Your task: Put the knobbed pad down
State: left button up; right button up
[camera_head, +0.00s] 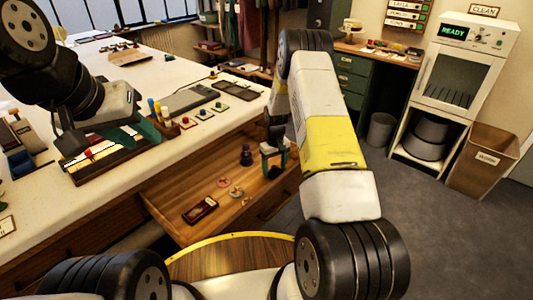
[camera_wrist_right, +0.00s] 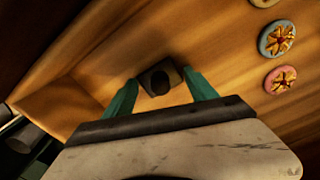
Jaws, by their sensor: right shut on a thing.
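The knobbed pad (camera_wrist_right: 160,77) is a small dark square block with a round dark knob, seen in the right wrist view. My right gripper (camera_wrist_right: 160,90) has its two teal fingers on either side of it and is shut on it. In the head view this gripper (camera_head: 273,157) is over the right part of the open wooden drawer (camera_head: 165,205). The pad is hard to make out there, and its height above the drawer floor is unclear. My left gripper (camera_head: 145,128) is over the white table, by the rack of small cards; its finger opening is unclear.
The drawer holds a dark purple knobbed piece (camera_head: 246,156), round badges (camera_head: 237,192) and a dark red case (camera_head: 200,209). Bare drawer floor lies between them. The white table (camera_head: 130,180) borders the drawer. A grey bin (camera_head: 380,130) stands further right.

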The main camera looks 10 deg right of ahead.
jog(key=o, duration=1.2)
jog(key=shift+f, duration=0.1)
notch_tip(320, 180, up, 12)
notch_tip(320, 180, up, 14)
jog(key=t, duration=0.1)
send_over(274, 167)
jog(key=s, duration=0.4)
jog(key=s+a+r+m+t+y, duration=0.1)
jog(key=s+a+r+t, duration=0.1)
jog(key=s+r, duration=0.6)
jog(key=s+r+t, duration=0.1)
jog(key=s+r, duration=0.2)
jog(key=s, duration=0.4)
jog(key=s+a+r+m+t, duration=0.1)
jog(key=s+r, duration=0.2)
jog(key=s, duration=0.4)
jog(key=s+a+r+t+y, duration=0.1)
jog(key=s+r, duration=0.1)
jog(key=s, duration=0.5)
jog(key=shift+a+r+m, duration=0.25)
jog(key=shift+r+m, duration=0.15)
